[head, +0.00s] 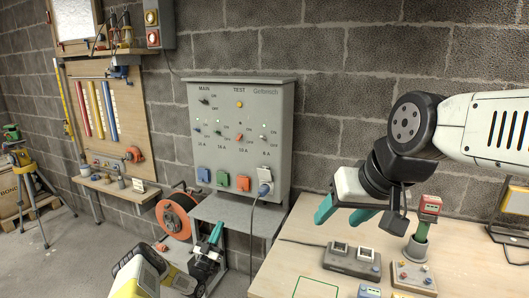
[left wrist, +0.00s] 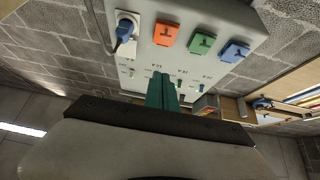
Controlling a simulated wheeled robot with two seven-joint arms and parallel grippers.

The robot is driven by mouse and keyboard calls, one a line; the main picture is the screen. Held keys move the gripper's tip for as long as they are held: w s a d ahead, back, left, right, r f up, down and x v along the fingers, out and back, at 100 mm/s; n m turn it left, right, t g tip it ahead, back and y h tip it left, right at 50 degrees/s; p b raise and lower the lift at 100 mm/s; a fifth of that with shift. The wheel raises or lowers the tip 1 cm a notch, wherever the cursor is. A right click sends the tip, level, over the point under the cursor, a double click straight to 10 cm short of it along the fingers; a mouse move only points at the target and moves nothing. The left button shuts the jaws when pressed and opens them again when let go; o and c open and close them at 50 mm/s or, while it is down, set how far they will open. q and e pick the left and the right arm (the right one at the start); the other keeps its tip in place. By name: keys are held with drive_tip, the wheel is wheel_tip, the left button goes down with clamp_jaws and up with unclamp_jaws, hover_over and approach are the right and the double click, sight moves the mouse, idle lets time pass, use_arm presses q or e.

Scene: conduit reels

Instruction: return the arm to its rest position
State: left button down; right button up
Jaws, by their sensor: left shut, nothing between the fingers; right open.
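My left gripper (head: 217,230) is in the lower middle of the head view, in front of the grey panel's shelf. Its teal fingers are together with nothing between them, and they also show shut in the left wrist view (left wrist: 164,88). My right gripper (head: 342,214) hangs over the left part of the wooden bench (head: 290,245), its teal fingers apart and empty. The grey electrical panel (head: 237,130) stands against the wall behind. A blue plug (head: 264,190) sits in its rightmost socket, its cable hanging down; it also shows in the left wrist view (left wrist: 126,30).
An orange cable reel (head: 176,217) stands left of the panel, close to my left arm. On the bench are a grey switch box (head: 351,262), a small button box (head: 413,276) and a green, red-topped item (head: 424,220) in a holder. A green outline (head: 316,285) marks bare bench.

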use_arm(q)
drive_tip(key=w+d+r+m+g, duration=0.1)
drive_tip(key=w+r+g, duration=0.1)
drive_tip(key=w+r, duration=0.35)
drive_tip(key=w+d+r+g+y, duration=0.1)
drive_tip(key=w+r+g, duration=0.1)
drive_tip(key=r, duration=0.6)
drive_tip(key=w+d+r+m+g, duration=0.1)
drive_tip(key=w+r, duration=0.3)
drive_tip(key=r, duration=0.3)
drive_tip(key=s+r+n+g+y, duration=0.1)
drive_tip(key=s+r+g+y, duration=0.55)
drive_tip(key=r, duration=0.85)
drive_tip(key=s+r+n, duration=0.2)
drive_tip(key=s+r, duration=0.1)
drive_tip(key=s, duration=0.8)
drive_tip(key=s+r+n, duration=0.1)
drive_tip(key=s+r, duration=0.3)
drive_tip(key=s, duration=0.8)
drive_tip(key=s+d+f+n+g, duration=0.1)
drive_tip(key=s+f+g, duration=0.1)
drive_tip(key=s, duration=1.1)
drive_tip(key=s+d+f+n+g, duration=0.1)
drive_tip(key=s+f+g, duration=0.1)
drive_tip(key=s, duration=1.2)
drive_tip(key=shift+f+g, duration=0.2)
drive_tip(key=shift+g, duration=0.35)
